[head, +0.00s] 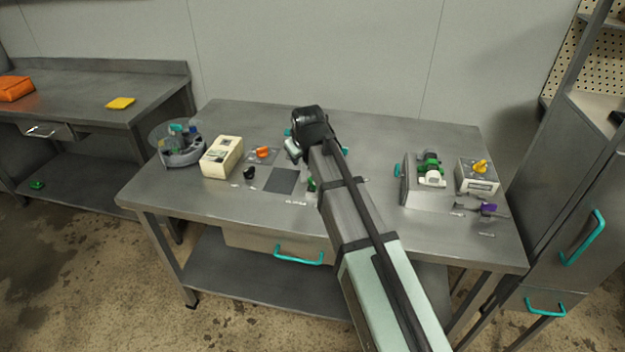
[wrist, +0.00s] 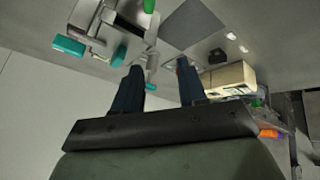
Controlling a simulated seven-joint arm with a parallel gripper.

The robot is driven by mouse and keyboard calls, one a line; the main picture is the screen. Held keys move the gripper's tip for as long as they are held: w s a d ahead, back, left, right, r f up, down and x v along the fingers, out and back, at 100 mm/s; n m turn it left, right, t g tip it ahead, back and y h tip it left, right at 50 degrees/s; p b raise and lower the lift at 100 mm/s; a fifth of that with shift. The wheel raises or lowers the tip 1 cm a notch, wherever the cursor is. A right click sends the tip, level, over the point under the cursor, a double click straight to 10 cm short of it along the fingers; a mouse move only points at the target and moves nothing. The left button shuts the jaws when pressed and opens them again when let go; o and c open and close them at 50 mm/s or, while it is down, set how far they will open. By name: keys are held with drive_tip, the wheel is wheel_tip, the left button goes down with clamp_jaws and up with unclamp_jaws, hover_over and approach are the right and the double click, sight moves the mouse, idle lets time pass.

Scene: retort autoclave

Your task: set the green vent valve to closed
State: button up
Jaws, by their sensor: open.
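Two green parts could be the green vent valve, and I cannot tell for certain which it is. One green part (head: 311,184) is mostly hidden behind my arm at the middle of the table; a green piece (wrist: 149,6) shows at the top edge of the wrist view, on a grey metal fixture (wrist: 103,22) with teal ends. The other is a green-and-white fitting (head: 431,163) on a grey block at the right. My gripper (wrist: 160,70) is open, its two dark fingers apart beside a pale pipe-like part of the fixture. I cannot tell if they touch it. The valve's setting is not readable.
A cream box (head: 222,157), an orange knob (head: 262,152), a black knob (head: 249,172) and a round bin (head: 181,146) stand left. A yellow-knobbed box (head: 478,176) and a purple-handled part (head: 488,209) are right. The table's back is clear.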

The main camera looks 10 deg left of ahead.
sight(312, 181)
drive_tip(key=s+d+r+m+g, duration=0.2)
drive_tip(key=s+d+m, duration=0.1)
drive_tip(key=d, duration=0.3)
drive_tip(key=x, duration=1.3)
drive_tip(key=shift+w+a+f, duration=0.1)
drive_tip(key=shift+w+f, duration=0.05)
drive_tip(key=shift+f, duration=0.15)
drive_tip(key=shift+c, duration=0.2)
clamp_jaws()
